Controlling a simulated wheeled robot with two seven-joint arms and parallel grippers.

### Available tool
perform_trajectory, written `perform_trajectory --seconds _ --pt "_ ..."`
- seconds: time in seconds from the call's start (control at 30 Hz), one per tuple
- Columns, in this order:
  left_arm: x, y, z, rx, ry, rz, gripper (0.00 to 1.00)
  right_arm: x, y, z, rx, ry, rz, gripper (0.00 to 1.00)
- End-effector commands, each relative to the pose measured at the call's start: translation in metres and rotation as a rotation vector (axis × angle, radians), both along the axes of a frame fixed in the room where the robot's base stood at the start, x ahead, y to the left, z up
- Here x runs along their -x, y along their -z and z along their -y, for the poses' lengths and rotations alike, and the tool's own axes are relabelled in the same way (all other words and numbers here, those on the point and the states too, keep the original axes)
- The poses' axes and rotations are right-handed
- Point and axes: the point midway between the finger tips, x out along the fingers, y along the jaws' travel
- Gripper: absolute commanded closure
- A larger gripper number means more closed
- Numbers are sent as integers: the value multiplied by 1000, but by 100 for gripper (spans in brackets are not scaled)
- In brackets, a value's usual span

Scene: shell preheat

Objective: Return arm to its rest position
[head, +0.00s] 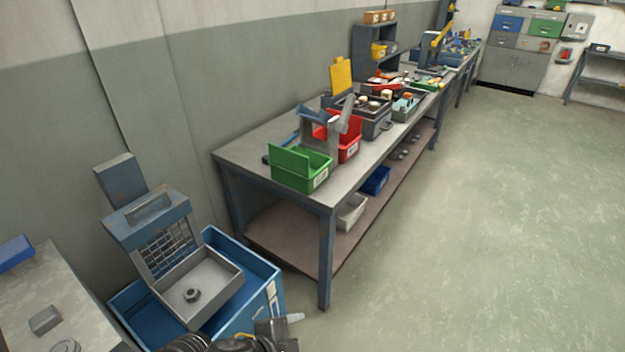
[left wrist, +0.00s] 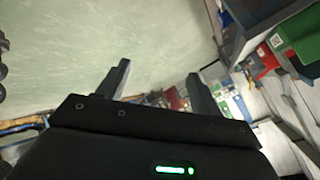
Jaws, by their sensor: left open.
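My left gripper (left wrist: 158,86) shows in the left wrist view with its two dark fingers spread apart and nothing between them. In the head view, a dark part of my arm (head: 262,338) shows at the bottom edge, beside the front of the blue cabinet. My right gripper is in neither view. A grey heater box (head: 222,281) stands open on the blue cabinet (head: 259,265), its mesh-lined lid (head: 150,220) raised. A dark nut-shaped part (head: 192,295) lies on the box's floor.
A long workbench (head: 253,150) runs along the wall, with a green bin (head: 290,170), a red bin (head: 349,150) and several tools on it. A grey table (head: 50,290) stands at the lower left. The floor (head: 480,220) at right is clear.

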Motion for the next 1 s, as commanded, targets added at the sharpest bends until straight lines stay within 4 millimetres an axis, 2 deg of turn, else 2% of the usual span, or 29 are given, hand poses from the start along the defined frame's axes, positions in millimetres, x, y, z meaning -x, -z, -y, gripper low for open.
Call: perform_trajectory --seconds 0.07,0.17,0.27,0.4,0.5,0.7,0.73,0.77,1.0 --pt "6 -3 -10 97 -183 -79 35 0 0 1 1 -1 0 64" --pt "12 2 -43 177 -436 -191 35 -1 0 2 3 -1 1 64" --pt "28 16 -83 213 -659 -301 35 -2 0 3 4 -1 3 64" --pt "59 37 -132 225 -900 -430 35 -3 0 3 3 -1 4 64" --pt "85 49 -161 219 -1041 -509 35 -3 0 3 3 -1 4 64" --pt "139 66 -207 192 -1264 -636 35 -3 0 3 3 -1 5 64" --pt "147 68 -213 187 -1294 -652 35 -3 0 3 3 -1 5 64" --pt "147 77 -215 183 -1302 -659 35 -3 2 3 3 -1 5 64" --pt "130 163 -211 159 -1293 -677 35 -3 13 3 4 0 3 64"
